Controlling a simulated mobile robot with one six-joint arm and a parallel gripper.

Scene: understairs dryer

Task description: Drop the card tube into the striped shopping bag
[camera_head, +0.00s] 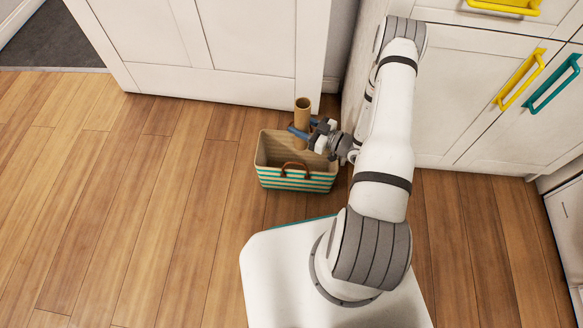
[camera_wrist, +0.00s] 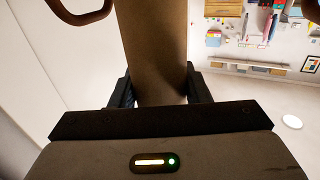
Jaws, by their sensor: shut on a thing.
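The card tube (camera_head: 303,112) is a brown hollow cylinder, held roughly upright over the back part of the bag in the head view. My gripper (camera_head: 304,133) is shut on it, with blue fingers around its middle. In the wrist view the tube (camera_wrist: 155,45) stands between the two dark fingers (camera_wrist: 160,90). The striped shopping bag (camera_head: 290,183) is tan with teal and white stripes and stands on the floor. Its top is open and a brown handle shows at the front. The tube's lower end appears within the bag's opening; its exact depth is hard to tell.
White cabinets (camera_head: 440,90) with yellow and teal handles stand to the right, close to my arm. A white panelled front (camera_head: 230,40) stands behind the bag. The wooden floor (camera_head: 130,210) to the left is clear.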

